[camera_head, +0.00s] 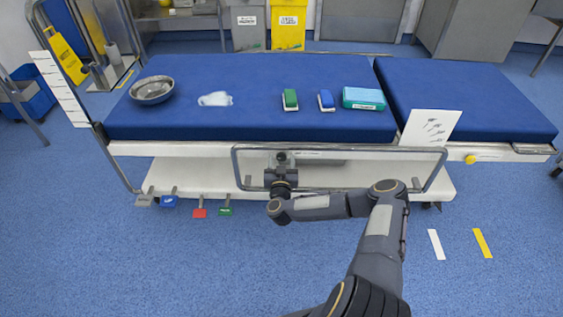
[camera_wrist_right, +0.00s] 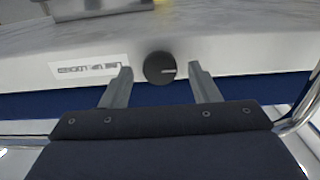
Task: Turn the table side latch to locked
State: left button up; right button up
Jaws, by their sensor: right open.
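The side of the operating table (camera_head: 250,75) carries a dark round knob (camera_wrist_right: 159,68) with a pale line pointing right in the wrist view; I take it for the side latch. A white label (camera_wrist_right: 92,70) is beside it, its print too blurred to read. My right gripper (camera_wrist_right: 155,84) is open, its two fingers on either side of the knob, with a visible gap to each. In the head view my right gripper (camera_head: 281,160) is at the table's near side, behind the side rail's upper bar, and covers most of the knob. My left gripper is out of view.
A metal side rail (camera_head: 340,149) frames the near side around my right wrist. A steel bowl (camera_head: 152,90), a green brush (camera_head: 290,100), a blue brush (camera_head: 326,101) and a boxed item (camera_head: 363,98) lie on top. Coloured pedals (camera_head: 199,213) are below left. The front floor is clear.

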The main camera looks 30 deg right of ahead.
jog(key=c, duration=1)
jog(key=shift+o, duration=0.2)
